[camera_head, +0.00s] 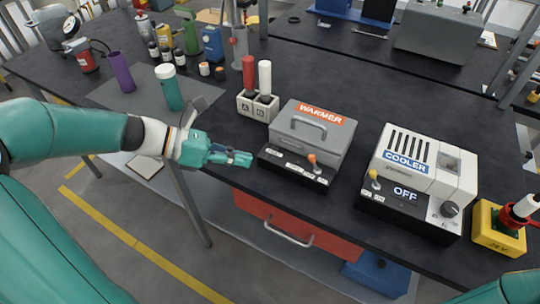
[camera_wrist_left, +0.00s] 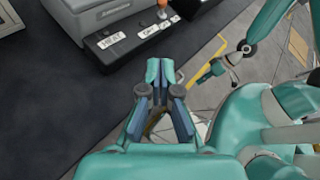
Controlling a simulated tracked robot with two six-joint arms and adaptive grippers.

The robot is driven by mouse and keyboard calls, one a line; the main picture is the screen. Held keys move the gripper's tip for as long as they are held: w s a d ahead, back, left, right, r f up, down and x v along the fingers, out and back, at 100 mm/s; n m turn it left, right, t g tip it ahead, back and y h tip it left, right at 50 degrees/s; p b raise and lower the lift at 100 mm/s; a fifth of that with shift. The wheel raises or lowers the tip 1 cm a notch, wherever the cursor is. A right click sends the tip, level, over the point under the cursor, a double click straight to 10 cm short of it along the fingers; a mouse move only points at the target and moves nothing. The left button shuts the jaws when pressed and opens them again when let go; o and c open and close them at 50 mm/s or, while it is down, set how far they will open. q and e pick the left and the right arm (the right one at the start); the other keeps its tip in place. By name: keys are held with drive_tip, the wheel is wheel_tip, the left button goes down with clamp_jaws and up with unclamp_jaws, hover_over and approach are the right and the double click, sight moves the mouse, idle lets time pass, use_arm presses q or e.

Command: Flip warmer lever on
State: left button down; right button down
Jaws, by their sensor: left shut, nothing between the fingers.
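The grey warmer (camera_head: 335,137) stands near the table's front edge, with an orange label and a top handle. Its lever (camera_head: 312,159) has an orange knob and rises from the right part of the black front panel; its on or off setting is unclear. My left gripper (camera_head: 248,158) is shut and empty, left of the panel and apart from the lever. Its fingertips (camera_wrist_left: 160,68) meet in the left wrist view. My right gripper (camera_wrist_left: 214,70) appears small there, its jaws unclear.
A white cooler (camera_head: 440,165) showing OFF stands right of the warmer, with a yellow box (camera_head: 490,238) beyond. A two-slot holder (camera_head: 245,106) with red and white cylinders is behind left. A teal bottle (camera_head: 172,92) and a purple cylinder (camera_head: 121,72) stand farther left.

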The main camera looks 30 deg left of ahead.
use_arm(q)
approach(313, 164)
drive_tip(key=f, duration=0.1)
drive_tip(key=d+f, duration=0.1)
drive_tip(key=f, duration=0.2)
drive_tip(key=shift+s+d, duration=0.15)
drive_tip(key=shift+d, duration=0.1)
drive_tip(key=shift+w+d+r, duration=0.35)
drive_tip(key=shift+w+d, duration=0.35)
drive_tip(key=shift+w, duration=0.05)
drive_tip(key=shift+w+d+r, duration=0.35)
drive_tip(key=shift+w+d, duration=0.3)
drive_tip(key=shift+w, duration=0.05)
